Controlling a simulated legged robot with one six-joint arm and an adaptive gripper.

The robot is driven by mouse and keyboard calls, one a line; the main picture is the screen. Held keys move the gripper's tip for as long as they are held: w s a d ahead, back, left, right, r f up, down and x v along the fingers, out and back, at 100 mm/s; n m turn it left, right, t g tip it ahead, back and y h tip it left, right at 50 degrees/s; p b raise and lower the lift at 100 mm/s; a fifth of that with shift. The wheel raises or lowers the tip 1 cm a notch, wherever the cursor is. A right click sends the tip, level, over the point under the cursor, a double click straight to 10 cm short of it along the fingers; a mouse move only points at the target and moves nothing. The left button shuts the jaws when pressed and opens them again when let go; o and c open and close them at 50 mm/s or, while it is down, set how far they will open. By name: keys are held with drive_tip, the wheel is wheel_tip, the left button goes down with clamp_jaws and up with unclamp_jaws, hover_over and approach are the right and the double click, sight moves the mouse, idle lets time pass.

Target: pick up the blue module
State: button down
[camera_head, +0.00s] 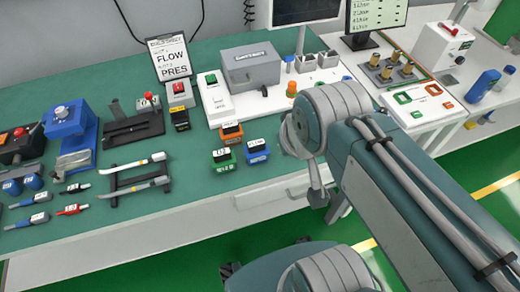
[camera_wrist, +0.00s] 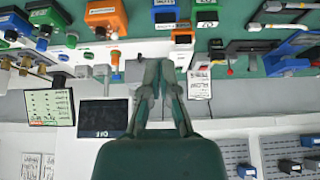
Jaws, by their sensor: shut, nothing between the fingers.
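The blue module (camera_head: 257,150) is a small block with a white label, standing on the green bench mat near its front edge. It sits right of a green module (camera_head: 222,158) and in front of an orange module (camera_head: 231,131). In the wrist view, which is upside down, the blue module (camera_wrist: 165,12) is at the top edge and partly cut off. My gripper (camera_wrist: 160,66) is shut and empty, its fingertips below the blue module in that picture and apart from it. In the head view my arm shows at right, but I cannot make out the fingers.
A grey box (camera_head: 250,66) and a white panel (camera_head: 213,100) stand behind the modules. A black rack with pen-like tools (camera_head: 135,180) lies to the left. Monitors (camera_head: 375,17) stand at the back. The mat directly around the blue module is mostly clear.

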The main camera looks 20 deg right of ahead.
drive_tip(key=shift+a, duration=0.75)
drive_tip(key=c, duration=0.8)
unclamp_jaws()
drive_tip(key=shift+w+d, duration=0.1)
drive_tip(key=shift+d, duration=0.2)
drive_tip(key=o, duration=0.5)
drive_tip(key=shift+w+d+f, duration=0.1)
drive_tip(key=shift+w+d, duration=0.05)
drive_tip(key=shift+w, duration=0.2)
drive_tip(key=o, duration=0.3)
drive_tip(key=w+f+g, duration=0.2)
drive_tip(key=w+f, duration=0.1)
drive_tip(key=w, duration=0.3)
drive_tip(key=shift+w+a+g, duration=0.25)
drive_tip(key=shift+w+g, duration=0.05)
drive_tip(key=shift+g, duration=0.1)
drive_tip(key=g, duration=0.3)
hover_over(256, 151)
drive_tip(key=f, duration=0.7)
drive_tip(key=shift+w+d+f, duration=0.2)
drive_tip(key=shift+w, duration=0.2)
drive_tip(key=f, duration=1.1)
drive_tip(key=shift+w, duration=0.2)
